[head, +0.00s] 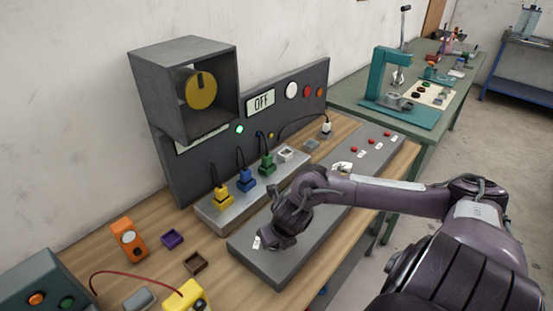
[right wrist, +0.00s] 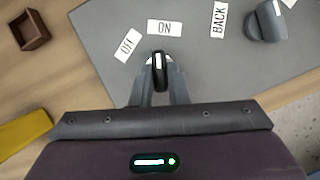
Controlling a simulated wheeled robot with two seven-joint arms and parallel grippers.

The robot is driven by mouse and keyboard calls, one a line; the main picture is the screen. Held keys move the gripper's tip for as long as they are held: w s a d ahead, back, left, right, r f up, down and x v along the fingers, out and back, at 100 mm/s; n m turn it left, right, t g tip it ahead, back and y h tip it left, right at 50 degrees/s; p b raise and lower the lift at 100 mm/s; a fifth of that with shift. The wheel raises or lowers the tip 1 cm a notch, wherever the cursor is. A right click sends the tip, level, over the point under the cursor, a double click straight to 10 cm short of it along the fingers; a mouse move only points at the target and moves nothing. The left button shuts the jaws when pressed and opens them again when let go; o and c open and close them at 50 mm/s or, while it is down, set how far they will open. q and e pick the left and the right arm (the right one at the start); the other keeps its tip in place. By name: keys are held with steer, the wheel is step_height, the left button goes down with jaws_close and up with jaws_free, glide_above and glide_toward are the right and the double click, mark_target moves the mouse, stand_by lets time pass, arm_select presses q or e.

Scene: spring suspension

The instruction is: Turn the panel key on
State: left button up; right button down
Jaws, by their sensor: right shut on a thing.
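The panel key (right wrist: 158,70) is a small black knob with a white mark, on the grey panel (right wrist: 105,25) in the right wrist view. The white mark points up the picture, toward the ON label (right wrist: 165,27); the OFF label (right wrist: 127,44) is to its left. My right gripper (right wrist: 158,80) is shut on the key, one finger on each side. In the head view my right gripper (head: 272,238) is low over the near end of the grey panel (head: 280,267) and hides the key. The display (head: 261,102) on the upright board reads OFF. My left gripper is not in view.
Behind the panel are yellow (head: 221,196), blue (head: 246,180) and green (head: 267,164) plugs with cables. A yellow device (head: 186,297) is at the front.

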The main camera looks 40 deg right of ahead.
steer(key=shift+w+m+h+p, duration=0.1)
steer(key=shift+m+h+p, duration=0.3)
steer(key=shift+m+p, duration=0.45)
steer(key=shift+m, duration=0.25)
steer(key=c, duration=1.4)
jaws_free()
steer(key=v, duration=0.8)
steer(key=shift+f, duration=0.1)
